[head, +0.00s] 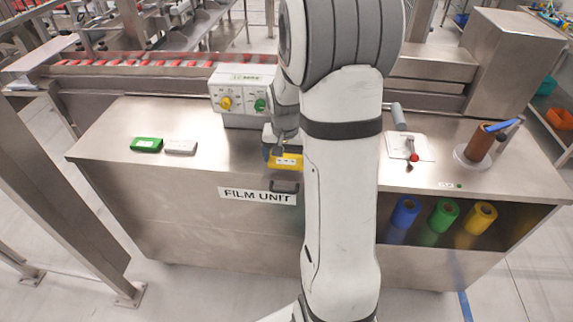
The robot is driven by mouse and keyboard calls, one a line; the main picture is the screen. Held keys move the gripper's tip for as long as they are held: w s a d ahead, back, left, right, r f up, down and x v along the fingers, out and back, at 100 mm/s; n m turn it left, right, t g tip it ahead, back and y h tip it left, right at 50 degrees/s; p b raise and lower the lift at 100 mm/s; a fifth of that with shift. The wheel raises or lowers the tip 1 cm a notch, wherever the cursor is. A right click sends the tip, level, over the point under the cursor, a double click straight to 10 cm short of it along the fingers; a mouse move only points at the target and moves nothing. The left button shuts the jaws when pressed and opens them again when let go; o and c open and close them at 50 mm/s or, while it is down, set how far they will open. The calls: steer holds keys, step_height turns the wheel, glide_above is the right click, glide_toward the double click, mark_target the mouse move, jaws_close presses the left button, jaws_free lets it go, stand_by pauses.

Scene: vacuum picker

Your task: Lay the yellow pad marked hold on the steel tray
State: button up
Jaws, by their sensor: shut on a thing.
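The yellow pad (288,161) shows just left of my arm, near the counter's front edge above the FILM UNIT sign. It has a pale label whose word is too small to read. My gripper (282,148) is at the pad, shut on it, and partly hidden by my own arm. I cannot tell whether the pad touches the counter. A grey and blue block (268,138) shows right behind the pad; I cannot tell what it is. I cannot make out a separate steel tray; my arm hides the middle of the counter.
On the steel counter (110,125) lie a green pad (146,145) and a white pad (181,147). A control box (240,92) stands behind. At right are a plate with a red-knobbed lever (412,152) and a brown roll (479,143). Coloured rolls (444,215) sit below. The left counter front is clear.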

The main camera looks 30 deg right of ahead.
mark_target(286, 161)
steer(key=shift+f, duration=1.75)
steer(key=shift+f, duration=0.1)
steer(key=o, duration=0.7)
